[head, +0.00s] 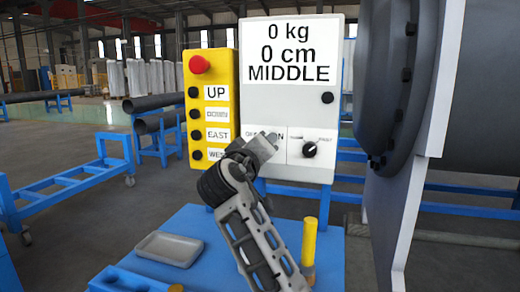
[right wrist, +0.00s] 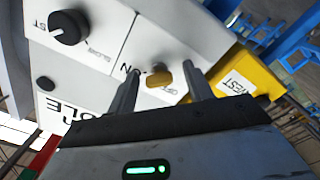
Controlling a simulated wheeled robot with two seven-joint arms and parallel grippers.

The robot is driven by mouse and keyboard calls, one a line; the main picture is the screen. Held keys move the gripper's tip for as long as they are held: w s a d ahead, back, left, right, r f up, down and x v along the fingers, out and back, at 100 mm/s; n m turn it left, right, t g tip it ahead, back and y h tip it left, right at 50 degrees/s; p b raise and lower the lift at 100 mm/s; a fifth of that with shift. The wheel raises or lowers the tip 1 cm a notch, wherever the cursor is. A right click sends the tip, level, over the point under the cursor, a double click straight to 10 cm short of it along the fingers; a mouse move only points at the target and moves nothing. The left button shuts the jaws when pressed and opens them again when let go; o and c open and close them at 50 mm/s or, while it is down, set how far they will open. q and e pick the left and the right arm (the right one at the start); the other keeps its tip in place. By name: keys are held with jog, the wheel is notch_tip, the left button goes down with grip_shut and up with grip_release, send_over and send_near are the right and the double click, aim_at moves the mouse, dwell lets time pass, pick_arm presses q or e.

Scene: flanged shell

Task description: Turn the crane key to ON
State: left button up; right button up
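The crane key (right wrist: 158,73) is a small brass-coloured knob on the white panel, beside lettering that reads partly as "ON". In the head view my right gripper hides it. My right gripper (head: 270,140) is at the lower part of the grey control box (head: 290,100). In the right wrist view the gripper (right wrist: 164,76) is open, with one finger on each side of the key and visible gaps to it. Whether the fingertips reach past the key's face I cannot tell. My left gripper is in neither view.
A black selector knob (head: 309,149) sits right of the key. A yellow button box (head: 209,110) with a red stop button (head: 199,64) stands left. Below are a blue table (head: 215,270), a grey tray (head: 168,248) and a yellow cylinder (head: 309,243). A large flanged shell (head: 400,110) blocks the right.

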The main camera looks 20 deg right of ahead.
jog(key=v, duration=1.6)
